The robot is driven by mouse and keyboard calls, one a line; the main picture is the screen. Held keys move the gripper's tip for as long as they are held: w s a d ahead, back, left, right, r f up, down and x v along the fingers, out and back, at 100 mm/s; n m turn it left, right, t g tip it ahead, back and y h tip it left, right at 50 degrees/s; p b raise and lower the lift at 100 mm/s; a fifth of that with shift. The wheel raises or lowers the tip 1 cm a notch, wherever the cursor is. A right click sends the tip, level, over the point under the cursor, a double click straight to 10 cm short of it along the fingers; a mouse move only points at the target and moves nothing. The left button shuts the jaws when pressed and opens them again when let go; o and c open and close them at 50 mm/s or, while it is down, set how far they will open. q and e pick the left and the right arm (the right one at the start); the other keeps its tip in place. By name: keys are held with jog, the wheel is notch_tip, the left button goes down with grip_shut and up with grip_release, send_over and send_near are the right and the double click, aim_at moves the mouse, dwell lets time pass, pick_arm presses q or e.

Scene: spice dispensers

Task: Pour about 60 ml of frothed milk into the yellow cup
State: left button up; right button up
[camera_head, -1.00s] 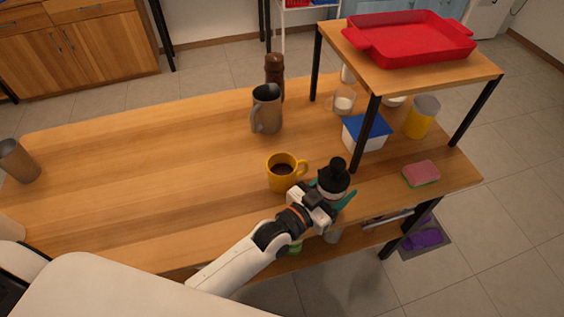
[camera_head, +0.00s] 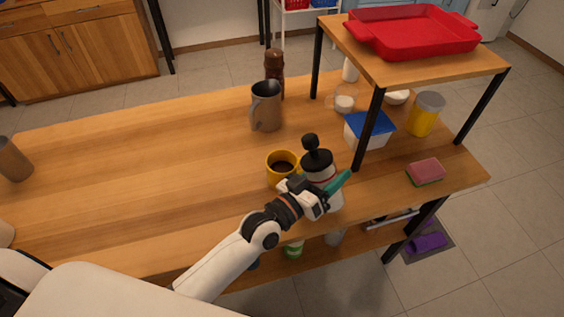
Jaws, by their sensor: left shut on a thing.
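The yellow cup (camera_head: 271,176) stands upright on the wooden table with dark liquid in it. My left gripper (camera_head: 324,188) is just right of the cup, near the table's front edge. It is shut on a white dispenser (camera_head: 318,170) with a black lid and round black knob. The dispenser looks roughly upright, leaning slightly; part of its body is hidden by the gripper. I cannot tell whether it touches the table or the cup. A grey metal pitcher (camera_head: 266,108) with a handle stands upright behind the cup. Its contents are hidden. My right gripper is not in view.
A dark brown bottle-like grinder (camera_head: 274,66) stands behind the pitcher. A raised shelf (camera_head: 490,66) holds a red tray (camera_head: 420,45). Near its legs are a blue-lidded box (camera_head: 366,133), a yellow container (camera_head: 424,118) and a sponge (camera_head: 425,171). The table's left half is mostly clear.

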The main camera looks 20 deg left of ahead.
aim_at(324, 150)
pick_arm(q)
jog(key=shift+w+a+r+n+t+b, duration=0.2)
jog(key=shift+a+r+n, duration=0.3)
jog(key=shift+n, duration=0.2)
jog(key=shift+w+a+r+n+t+b, duration=0.1)
jog(key=shift+a+r+n+b, duration=0.1)
jog(key=shift+a+r+n, duration=0.35)
jog(key=shift+r+n, duration=0.3)
jog(key=shift+n, duration=0.65)
jog(key=shift+r+n+t+y, duration=0.25)
jog(key=shift+n+t+y, duration=0.05)
jog(key=shift+n, duration=0.2)
jog(key=shift+w+r+n, duration=0.1)
jog(key=shift+r+n, duration=0.2)
jog(key=shift+n, duration=0.3)
jog(key=shift+a+f+n+t+b, duration=0.1)
jog(key=shift+f+n+t+b, duration=0.2)
jog(key=shift+n+b, duration=0.65)
dwell(0.7)
jog(key=shift+a+r+n+y+p, duration=0.2)
jog(key=shift+r+n+y+p, duration=0.15)
jog(key=shift+n, duration=0.7)
dwell(2.0)
